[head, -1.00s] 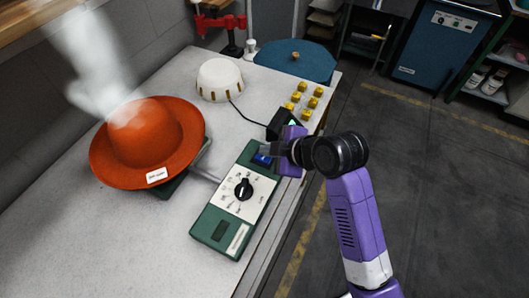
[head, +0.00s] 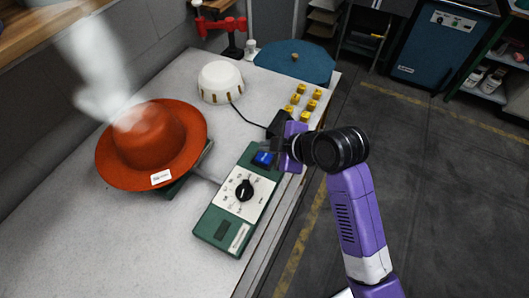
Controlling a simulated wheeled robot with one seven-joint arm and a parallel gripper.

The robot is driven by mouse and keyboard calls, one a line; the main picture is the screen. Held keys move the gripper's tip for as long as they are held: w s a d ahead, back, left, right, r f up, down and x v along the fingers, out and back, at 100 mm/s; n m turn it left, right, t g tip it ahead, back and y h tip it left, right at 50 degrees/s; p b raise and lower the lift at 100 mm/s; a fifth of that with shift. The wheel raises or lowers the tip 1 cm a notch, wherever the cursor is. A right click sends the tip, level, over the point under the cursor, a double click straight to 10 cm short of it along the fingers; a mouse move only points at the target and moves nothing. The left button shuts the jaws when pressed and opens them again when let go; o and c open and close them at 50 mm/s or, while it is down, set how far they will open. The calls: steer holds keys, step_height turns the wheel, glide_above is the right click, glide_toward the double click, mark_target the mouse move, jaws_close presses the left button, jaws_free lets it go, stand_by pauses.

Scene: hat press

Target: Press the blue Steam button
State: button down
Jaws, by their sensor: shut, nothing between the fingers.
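The blue Steam button (head: 263,158) sits at the far end of a green control box (head: 215,232) with a white dial panel. My gripper (head: 277,150) is shut and empty, with its dark fingers close beside and above the button. Whether the fingertips touch the button cannot be told from this view. The button shows largely uncovered to the left of the fingers. An orange-red hat (head: 152,140) with a white tag rests on a stand at the left, and white steam (head: 92,65) rises above it.
A black dial knob (head: 244,190) is on the box. A white dome (head: 221,82) with a black cord, several yellow blocks (head: 291,110), a blue round lid (head: 296,62) and a red clamp (head: 222,24) stand behind. The bench (head: 110,243) is clear at the front left.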

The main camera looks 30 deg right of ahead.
mark_target(267, 158)
steer(key=shift+r+p, duration=1.5)
steer(key=shift+r, duration=0.45)
